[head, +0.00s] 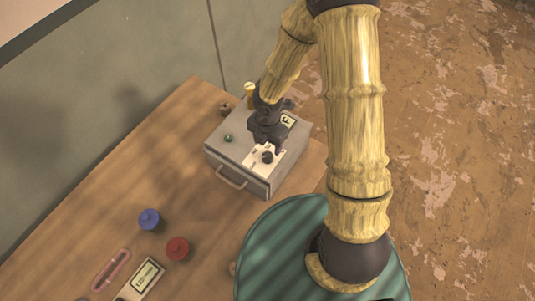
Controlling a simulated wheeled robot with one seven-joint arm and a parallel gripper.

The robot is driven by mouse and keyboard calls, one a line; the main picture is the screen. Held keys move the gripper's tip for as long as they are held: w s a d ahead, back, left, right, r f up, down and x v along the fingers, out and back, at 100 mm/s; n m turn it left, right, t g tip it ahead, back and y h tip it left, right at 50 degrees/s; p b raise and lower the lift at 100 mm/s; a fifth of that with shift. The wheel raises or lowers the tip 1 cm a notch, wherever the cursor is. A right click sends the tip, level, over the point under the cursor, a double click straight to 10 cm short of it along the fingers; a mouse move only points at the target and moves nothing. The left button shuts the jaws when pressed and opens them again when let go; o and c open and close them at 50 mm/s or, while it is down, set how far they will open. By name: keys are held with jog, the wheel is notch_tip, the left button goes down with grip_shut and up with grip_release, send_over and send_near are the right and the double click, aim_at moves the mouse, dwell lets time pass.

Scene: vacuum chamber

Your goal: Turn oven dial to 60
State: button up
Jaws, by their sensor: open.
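The oven (237,155) is a grey metal box with a front handle (231,178), standing at the back right of the wooden table. A dark round knob (267,157) sits on a white plate (254,160) on its top, near the front right. A small green button (228,138) is on the top left, and a dark display (288,120) is at the back right. My gripper (272,143) is open and points down just above the white plate, close behind the knob. Whether its fingers touch anything is hidden by the gripper itself. The dial's markings are too small to read.
A blue knobbed object (149,219), a red one (177,248), a pinkish tray (111,270) and a small display device (140,281) are on the table's front left. The table's left middle is clear.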

aim_at(267, 155)
notch_tip(267, 155, down, 7)
jog(key=shift+r+b, duration=0.1)
jog(key=shift+b, duration=0.65)
jog(key=c, duration=1)
